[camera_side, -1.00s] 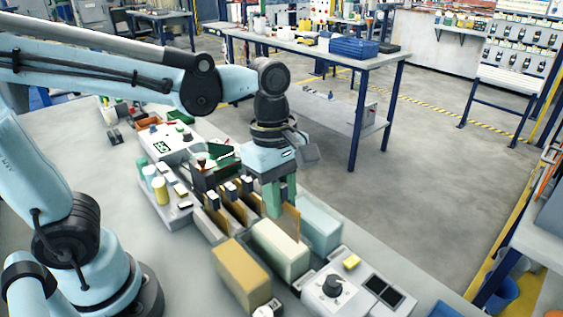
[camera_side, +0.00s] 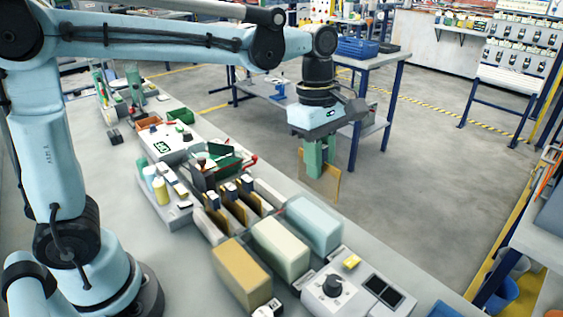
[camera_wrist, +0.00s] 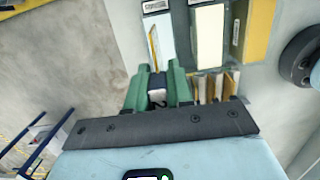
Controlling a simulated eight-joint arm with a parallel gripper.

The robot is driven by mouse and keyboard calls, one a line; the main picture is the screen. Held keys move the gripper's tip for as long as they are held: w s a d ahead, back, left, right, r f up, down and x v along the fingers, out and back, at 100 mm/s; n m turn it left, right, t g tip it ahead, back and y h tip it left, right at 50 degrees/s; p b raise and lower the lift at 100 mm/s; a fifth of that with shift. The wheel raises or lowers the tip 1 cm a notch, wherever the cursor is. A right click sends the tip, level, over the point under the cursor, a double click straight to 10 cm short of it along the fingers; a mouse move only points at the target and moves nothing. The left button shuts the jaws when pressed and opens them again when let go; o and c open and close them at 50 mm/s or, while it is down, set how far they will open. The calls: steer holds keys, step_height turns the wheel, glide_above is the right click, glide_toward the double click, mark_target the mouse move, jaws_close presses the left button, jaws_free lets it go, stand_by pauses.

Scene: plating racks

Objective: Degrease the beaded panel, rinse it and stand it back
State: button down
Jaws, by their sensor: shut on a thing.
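My gripper (camera_side: 318,158) is shut on a tan panel (camera_side: 322,187) by its top. The panel hangs upright in the air beyond the light blue tank in the side view. In the wrist view the green fingers (camera_wrist: 158,92) close around a clip with a dark mark. More panels with light-topped clips stand in the rack (camera_side: 268,187); their edges show in the wrist view (camera_wrist: 218,88). Three block-like tanks stand in a row: tan (camera_side: 243,275), cream (camera_side: 281,250) and light blue (camera_side: 314,225). I cannot make out beads on any panel.
A control box with a dark knob (camera_side: 332,285) and a yellow button (camera_side: 351,261) sits right of the tanks. A white unit with a green display (camera_side: 162,147), bottles (camera_side: 159,190) and a red-handled green item (camera_side: 228,160) lie left. Open floor lies beyond the bench.

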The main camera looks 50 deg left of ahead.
mark_target(317, 191)
steer(key=shift+f, duration=0.1)
stand_by(0.3)
steer(key=shift+f, duration=5.9)
steer(key=shift+f, duration=0.1)
steer(key=shift+r, duration=4.3)
